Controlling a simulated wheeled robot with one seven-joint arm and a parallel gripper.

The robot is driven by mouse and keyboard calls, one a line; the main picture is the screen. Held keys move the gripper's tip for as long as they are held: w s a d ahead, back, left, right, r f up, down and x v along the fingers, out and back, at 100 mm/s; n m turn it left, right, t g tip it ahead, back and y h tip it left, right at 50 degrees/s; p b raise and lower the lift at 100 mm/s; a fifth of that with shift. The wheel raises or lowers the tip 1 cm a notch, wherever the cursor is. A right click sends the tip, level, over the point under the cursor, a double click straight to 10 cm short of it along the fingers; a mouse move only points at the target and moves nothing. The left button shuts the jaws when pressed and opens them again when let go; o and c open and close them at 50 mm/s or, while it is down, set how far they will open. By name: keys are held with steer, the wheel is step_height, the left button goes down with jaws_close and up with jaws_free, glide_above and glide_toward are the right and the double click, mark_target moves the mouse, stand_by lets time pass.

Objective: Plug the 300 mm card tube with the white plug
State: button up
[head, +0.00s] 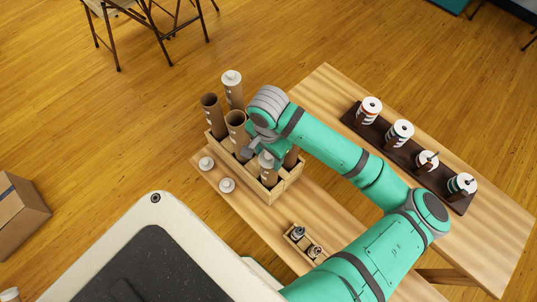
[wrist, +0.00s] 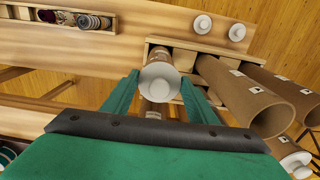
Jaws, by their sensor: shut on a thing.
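My gripper (wrist: 160,84) is shut on a white plug (wrist: 158,78), with a finger on each side of its rim. The plug is at the top of a brown card tube (wrist: 158,50) in the crate; I cannot tell how deep it sits. In the head view the plug (head: 267,160) shows just below my gripper (head: 260,151). Two open tubes (head: 210,101) (head: 236,119) stand at the crate's left, and one behind them bears a white plug (head: 232,77). The tubes' small labels are unreadable, so I cannot tell which is 300 mm.
The wooden crate (head: 269,203) stands on a wooden table. Two loose white plugs (head: 206,163) (head: 227,185) lie left of it. A small tray (head: 302,243) with dark items is in front. A dark rack (head: 417,158) of spools stands behind my arm.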

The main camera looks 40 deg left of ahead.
mark_target(269, 155)
steer(key=shift+f, duration=0.6)
steer(key=o, duration=0.7)
steer(key=shift+w, duration=0.1)
steer(key=shift+r, duration=5.5)
